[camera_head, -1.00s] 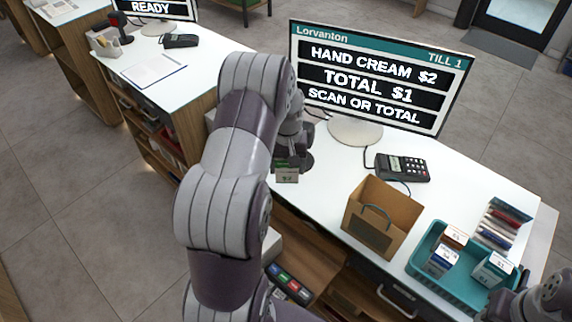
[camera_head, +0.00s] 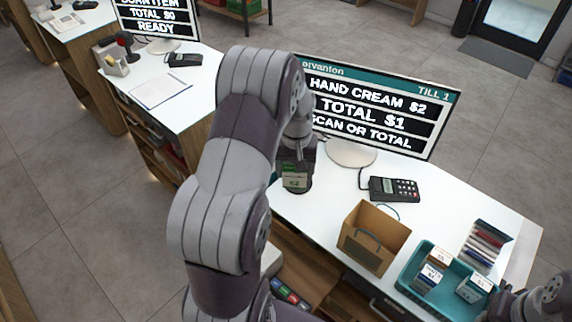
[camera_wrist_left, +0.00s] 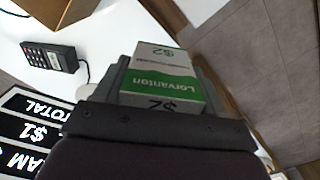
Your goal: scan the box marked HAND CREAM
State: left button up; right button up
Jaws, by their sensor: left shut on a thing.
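My left gripper (camera_head: 297,160) is shut on a small white and green box (camera_head: 295,181) above the left end of the till counter. In the left wrist view the box (camera_wrist_left: 163,82) sits between the fingers and shows "Lorvanton" and "$2"; its smaller print is unreadable. The till screen (camera_head: 372,107) reads "HAND CREAM $2", "TOTAL $1" and "SCAN OR TOTAL". A dark stand (camera_head: 302,187) is partly hidden behind the gripper and box. My right gripper (camera_head: 502,300) is at the lower right edge, its fingers unclear.
A card terminal (camera_head: 394,189) stands before the screen. A brown carton (camera_head: 374,238) and a teal tray (camera_head: 412,285) with small boxes are on the counter (camera_head: 335,205), near a rack of slim packs (camera_head: 484,246). Another counter (camera_head: 196,95) is at the left.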

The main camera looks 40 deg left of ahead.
pick_arm(q)
jog(key=w+d+m, duration=0.3)
jog(key=d, duration=0.8)
jog(key=w+d+m, duration=0.3)
jog(key=d+m, duration=0.1)
jog(key=d, duration=0.8)
jog(key=shift+d+p, duration=0.3)
jog(key=shift+p, duration=0.15)
